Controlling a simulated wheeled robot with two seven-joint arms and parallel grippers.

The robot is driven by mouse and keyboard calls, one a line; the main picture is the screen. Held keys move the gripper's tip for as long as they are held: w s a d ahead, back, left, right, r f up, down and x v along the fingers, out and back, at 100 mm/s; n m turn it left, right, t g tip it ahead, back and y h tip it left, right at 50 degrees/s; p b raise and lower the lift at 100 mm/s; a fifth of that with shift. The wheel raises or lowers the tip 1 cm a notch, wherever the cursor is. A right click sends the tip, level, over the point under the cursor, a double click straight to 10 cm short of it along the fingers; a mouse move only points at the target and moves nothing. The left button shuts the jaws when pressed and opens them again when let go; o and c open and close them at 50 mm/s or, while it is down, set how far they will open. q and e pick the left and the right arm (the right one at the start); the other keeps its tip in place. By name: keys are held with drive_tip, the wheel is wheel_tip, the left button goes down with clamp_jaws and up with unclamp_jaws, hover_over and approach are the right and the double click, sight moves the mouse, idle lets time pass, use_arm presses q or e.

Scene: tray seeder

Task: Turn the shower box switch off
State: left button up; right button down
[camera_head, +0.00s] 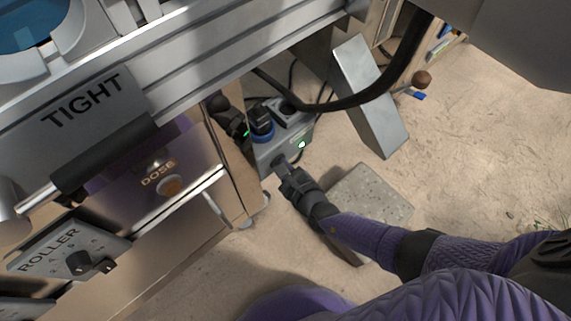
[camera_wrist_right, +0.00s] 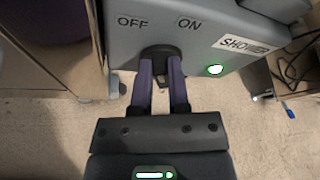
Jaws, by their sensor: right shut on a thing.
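The grey shower box (camera_head: 271,156) stands low beside the machine, with its SHOWER label in the right wrist view (camera_wrist_right: 243,44). Its face is marked OFF and ON. A green lamp (camera_wrist_right: 215,70) on the face is lit and also shows in the head view (camera_head: 302,145). A dark switch knob (camera_wrist_right: 160,50) sits below and between the two words. My right gripper (camera_wrist_right: 160,68) is shut on this knob, one finger on each side. The fingers partly hide the knob, so I cannot tell exactly which way it points. I cannot make out my left gripper.
Blue and black plugs (camera_head: 262,127) sit on top of the box. A thick black cable (camera_head: 372,98) and a slanted metal leg (camera_head: 370,95) are to its right. The machine's cabinet (camera_head: 235,170) is close on the left. A floor slab (camera_head: 372,195) lies near my right forearm.

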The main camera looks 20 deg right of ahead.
use_arm(q)
drive_tip(key=w+r+b, duration=0.2)
drive_tip(key=w+r, duration=0.1)
drive_tip(key=w, duration=0.2)
drive_tip(key=shift+w, duration=0.25)
use_arm(e)
drive_tip(key=shift+s+a+f+n+t+h, duration=0.15)
drive_tip(key=shift+n+t+h, duration=0.25)
drive_tip(key=shift+n, duration=0.45)
drive_tip(key=shift+a+f+n+t+h, duration=0.25)
drive_tip(key=shift+n+h, duration=0.15)
drive_tip(key=shift+n, duration=0.4)
drive_tip(key=shift+s+a+f+n+t+h, duration=0.15)
drive_tip(key=shift+n+t+h, duration=0.25)
drive_tip(key=shift+n, duration=0.45)
use_arm(q)
drive_tip(key=shift+r, duration=0.1)
use_arm(e)
drive_tip(key=c, duration=0.6)
unclamp_jaws()
drive_tip(key=shift+w, duration=0.1)
use_arm(q)
drive_tip(key=s+f+p, duration=0.4)
drive_tip(key=s, duration=0.7)
drive_tip(key=shift+s+f+g, duration=0.15)
drive_tip(key=shift+g, duration=0.15)
use_arm(e)
drive_tip(key=s+r, duration=0.1)
drive_tip(key=s, duration=0.8)
drive_tip(key=shift+s+r, duration=0.4)
